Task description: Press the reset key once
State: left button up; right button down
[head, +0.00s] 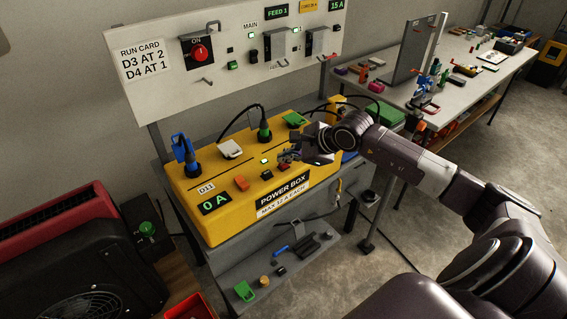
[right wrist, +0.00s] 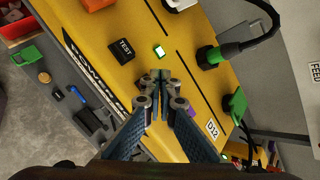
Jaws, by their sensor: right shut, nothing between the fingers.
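The yellow power box (head: 225,213) stands on a grey bench and reads 0 A on its display (head: 215,203). An orange key (head: 242,183) and a black key marked TEST (head: 266,175) sit on its top, near a small lit green lamp (head: 264,161). The right wrist view shows the TEST key (right wrist: 123,50), the lamp (right wrist: 159,50) and part of the orange key (right wrist: 97,3). No key label reading RESET is legible. My right gripper (head: 287,156) is shut and empty over the box top; its fingertips (right wrist: 160,75) show beside the lamp. Contact cannot be told. My left gripper is not in view.
A blue plug (head: 183,148) and a green plug (head: 264,131) with a black cable rise from the box. A white panel (head: 150,90) with a red ON switch (head: 198,53) stands behind. Small loose items lie on the lower shelf (head: 305,268).

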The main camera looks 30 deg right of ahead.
aim_at(285, 165)
jog(key=shift+r, duration=0.45)
jog(key=shift+r, duration=0.1)
jog(key=shift+r+p, duration=1.1)
jog(key=shift+r, duration=1.35)
